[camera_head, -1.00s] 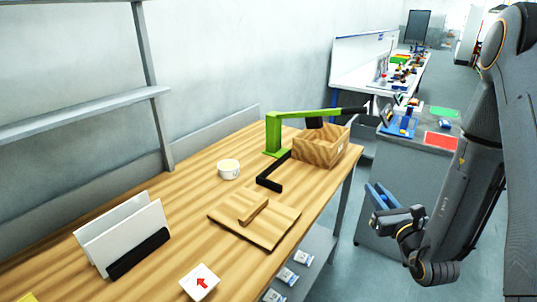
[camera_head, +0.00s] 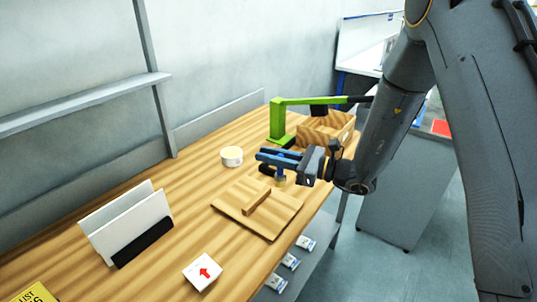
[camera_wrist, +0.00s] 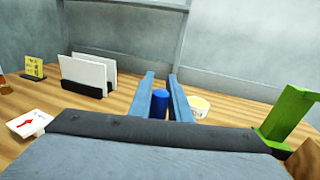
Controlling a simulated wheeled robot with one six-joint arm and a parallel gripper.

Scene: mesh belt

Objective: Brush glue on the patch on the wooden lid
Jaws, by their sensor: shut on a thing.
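The wooden lid (camera_head: 232,209), a square board with a raised wooden bar (camera_head: 257,202), lies flat on the table in the head view. I cannot make out a separate patch on it. My gripper (camera_head: 279,160) has blue fingers and hangs above the table by the lid's far right side. It is shut on a blue-handled brush (camera_wrist: 160,103), which points down; its pale tip (camera_head: 279,181) shows below the fingers in the head view. A white round pot (camera_head: 231,157) with pale yellow contents stands beyond the lid; it also shows in the wrist view (camera_wrist: 200,107).
A green bracket (camera_head: 277,118) and an open wooden box (camera_head: 322,130) stand at the far end. A white panel holder (camera_head: 130,225) and a white card with a red arrow (camera_head: 202,272) are nearer. A black L-shaped piece is mostly hidden behind my gripper.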

